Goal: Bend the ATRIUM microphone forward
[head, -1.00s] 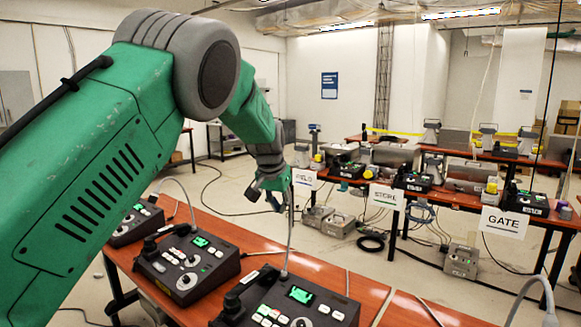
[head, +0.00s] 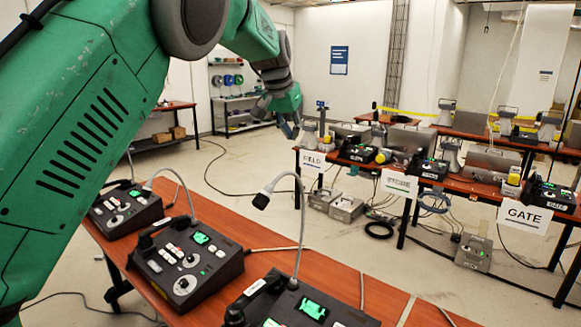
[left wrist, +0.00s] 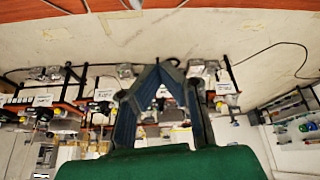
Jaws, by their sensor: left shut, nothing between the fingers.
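No label reading ATRIUM is legible, so I cannot tell which microphone it is. The nearest desk console (head: 300,307) has a tall gooseneck microphone (head: 263,200), its neck upright and its tip curved over to the left. The middle console (head: 186,262) has another curved gooseneck microphone (head: 151,183). A third console (head: 125,211) stands at the left. My left gripper (head: 289,131) is shut and empty, showing above and beyond the nearest microphone, apart from it in the picture. In the left wrist view its fingers (left wrist: 160,66) meet at the tips. My right gripper is not shown.
The consoles stand on an orange-brown table (head: 225,218). Across the room, a farther table carries more consoles and hanging signs reading FIELD (head: 313,160), STORE (head: 399,182) and GATE (head: 525,214). Open floor with cables lies between. Shelves (head: 238,100) stand at the back left.

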